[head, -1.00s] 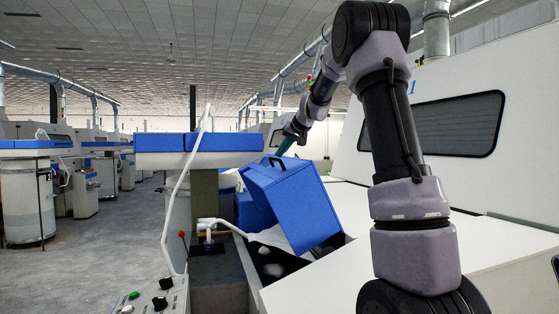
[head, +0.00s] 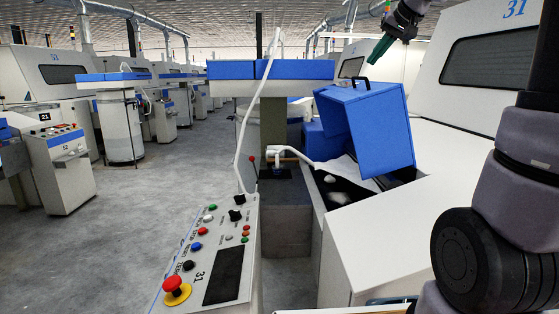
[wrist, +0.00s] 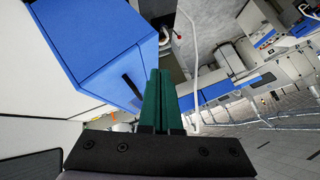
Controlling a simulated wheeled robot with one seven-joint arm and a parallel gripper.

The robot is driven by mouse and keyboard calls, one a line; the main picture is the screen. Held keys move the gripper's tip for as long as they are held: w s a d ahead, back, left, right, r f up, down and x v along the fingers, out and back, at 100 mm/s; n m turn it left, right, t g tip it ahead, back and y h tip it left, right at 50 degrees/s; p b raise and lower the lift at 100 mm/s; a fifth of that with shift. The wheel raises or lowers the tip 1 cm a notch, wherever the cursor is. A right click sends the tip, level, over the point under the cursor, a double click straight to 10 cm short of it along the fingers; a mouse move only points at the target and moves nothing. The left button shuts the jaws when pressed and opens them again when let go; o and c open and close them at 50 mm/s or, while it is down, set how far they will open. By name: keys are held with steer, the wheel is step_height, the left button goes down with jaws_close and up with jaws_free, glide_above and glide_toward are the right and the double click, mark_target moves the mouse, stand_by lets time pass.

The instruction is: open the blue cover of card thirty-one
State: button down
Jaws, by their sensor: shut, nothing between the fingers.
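The blue cover (head: 366,130) of card thirty-one is a boxy hood, swung up and tilted. In the head view a dark opening (head: 345,192) with pale fibre shows beneath it. Its black bar handle (head: 361,80) is on the upper face. My gripper (head: 373,60) has green fingers and is just above and right of the handle, seemingly apart from it. In the wrist view the fingers (wrist: 159,80) are together and empty. The blue cover (wrist: 100,45) fills the left of that view, with the handle (wrist: 133,88) beside the fingers.
The control panel (head: 222,262) marked 31 stands in front, with a red stop button (head: 173,284). A white bent rod (head: 247,110) rises beside it. A blue-edged platform (head: 270,70) lies left of the cover. The grey aisle floor (head: 110,225) is clear.

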steer(key=s+a+f, duration=0.1)
steer(key=s+f, duration=0.3)
steer(key=s, duration=0.4)
steer(key=s+a+f+m+g+h, duration=0.1)
steer(key=s+f, duration=0.3)
steer(key=s, duration=0.5)
steer(key=s+a+f, duration=0.3)
steer(key=s+f, duration=0.1)
steer(key=s, duration=0.5)
steer(key=shift+a+g, duration=0.15)
steer(key=shift+g, duration=0.15)
steer(key=c, duration=1.1)
jaws_free()
steer(key=shift+s+f+h, duration=0.3)
steer(key=shift+s, duration=0.15)
steer(key=shift+o, duration=1.3)
steer(key=shift+s+f+m, duration=0.1)
steer(key=shift+f+m, duration=0.05)
steer(key=shift+m, duration=0.15)
steer(key=n+t+h, duration=0.2)
steer(key=n+t, duration=0.8)
steer(key=t, duration=0.1)
glide_toward(366, 79)
steer(key=w, duration=0.3)
steer(key=shift+w+d, duration=0.2)
steer(key=shift+w, duration=0.35)
steer(key=w, duration=1)
